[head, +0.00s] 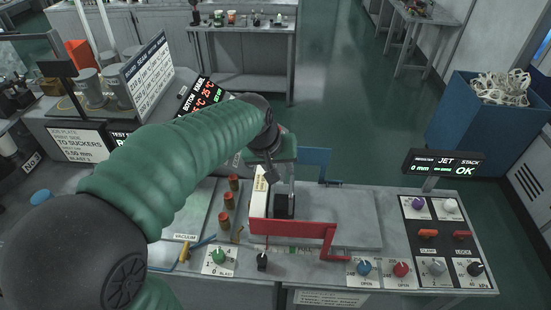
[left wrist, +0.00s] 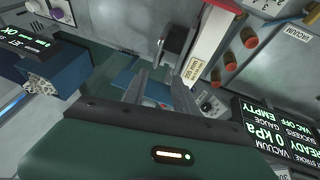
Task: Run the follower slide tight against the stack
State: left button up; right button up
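A pale upright stack (head: 259,210) with a label on top stands behind the red fence (head: 292,228) on the grey bench plate. A black block (head: 284,207), which looks like the follower slide, is just right of it. In the left wrist view the block (left wrist: 178,40) is beside the white stack (left wrist: 211,42); I cannot tell whether they touch. My left gripper (head: 281,183) is above the block, and its fingers stand apart in the left wrist view (left wrist: 158,80) with nothing seen between them. My right gripper is not in view.
A blue bracket (head: 318,166) stands behind the plate. Several red-brown cylinders (head: 228,201) stand left of the stack. The plate right of the block is clear.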

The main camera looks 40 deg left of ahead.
pick_arm(q)
jog(key=v, duration=0.6)
jog(key=shift+d, duration=0.2)
jog(key=shift+w, duration=0.1)
jog(key=g+h+p, duration=0.3)
jog(key=g, duration=0.1)
send_over(291, 187)
jog(key=s+a, duration=0.2)
jog(key=a+x, duration=0.1)
jog(key=x, duration=0.7)
jog(key=p+x, duration=0.1)
jog(key=x, duration=0.5)
jog(key=shift+w+a+f, duration=0.15)
jog(key=shift+w+f, duration=0.2)
jog(key=shift+f+y, duration=0.3)
jog(key=shift+f, duration=0.1)
